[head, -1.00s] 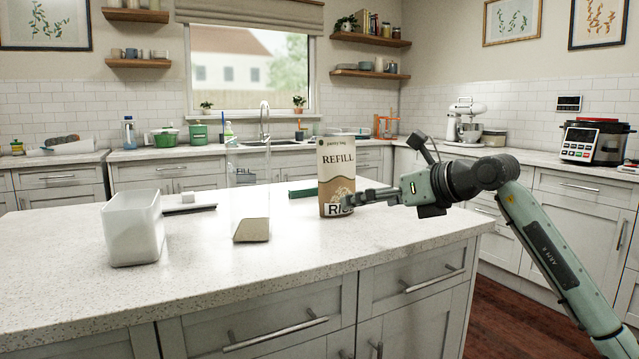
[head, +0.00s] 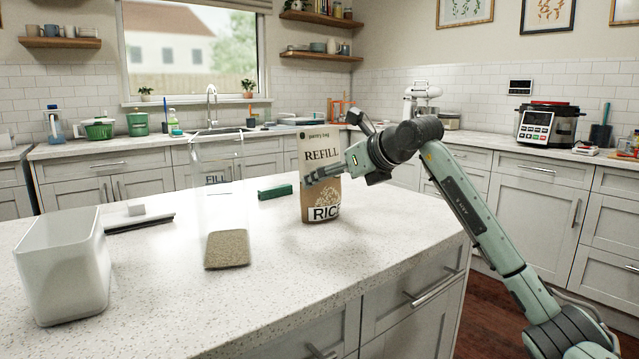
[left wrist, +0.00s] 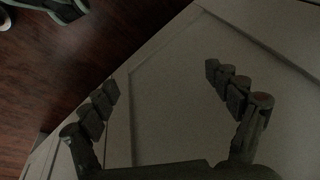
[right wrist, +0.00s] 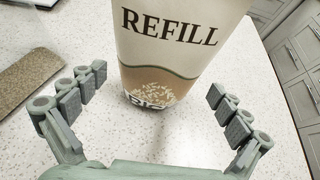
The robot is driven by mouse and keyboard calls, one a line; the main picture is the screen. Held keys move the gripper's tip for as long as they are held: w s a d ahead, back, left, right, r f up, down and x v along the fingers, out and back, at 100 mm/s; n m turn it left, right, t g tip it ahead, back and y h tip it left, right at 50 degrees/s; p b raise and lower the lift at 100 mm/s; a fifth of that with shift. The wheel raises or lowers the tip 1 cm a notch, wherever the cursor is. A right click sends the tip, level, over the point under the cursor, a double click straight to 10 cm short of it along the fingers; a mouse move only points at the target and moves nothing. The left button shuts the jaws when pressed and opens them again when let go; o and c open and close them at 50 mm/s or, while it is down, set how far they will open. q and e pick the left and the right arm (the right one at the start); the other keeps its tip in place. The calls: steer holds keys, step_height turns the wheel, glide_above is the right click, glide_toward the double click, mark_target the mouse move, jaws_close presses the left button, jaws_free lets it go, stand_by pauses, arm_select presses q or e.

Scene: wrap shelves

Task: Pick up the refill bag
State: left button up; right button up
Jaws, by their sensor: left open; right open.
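The refill bag (head: 320,195) stands upright on the island counter. It is white above and tan below, with "REFILL" and "RICE" printed on it. My right gripper (head: 325,174) is at its front, partly covering its middle. In the right wrist view the bag (right wrist: 165,45) stands ahead of and between the open fingers of my right gripper (right wrist: 157,95), with a gap on each side. My left gripper (left wrist: 165,85) is open and empty in the left wrist view, in front of a cabinet panel; it does not show in the head view.
A clear container (head: 222,185) with a grainy layer at its bottom stands left of the bag. A white bin (head: 65,275) is at the left. A green block (head: 275,192) lies behind, near the bag. The counter's front right (head: 330,260) is clear.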

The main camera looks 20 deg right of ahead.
mark_target(329, 180)
steer(key=x, duration=0.4)
steer(key=shift+w+p, duration=0.15)
steer(key=shift+p, duration=0.15)
arm_select(q)
step_height(329, 180, down, 2)
steer(key=shift+s, duration=0.1)
arm_select(e)
steer(key=shift+c, duration=0.6)
steer(key=c, duration=1)
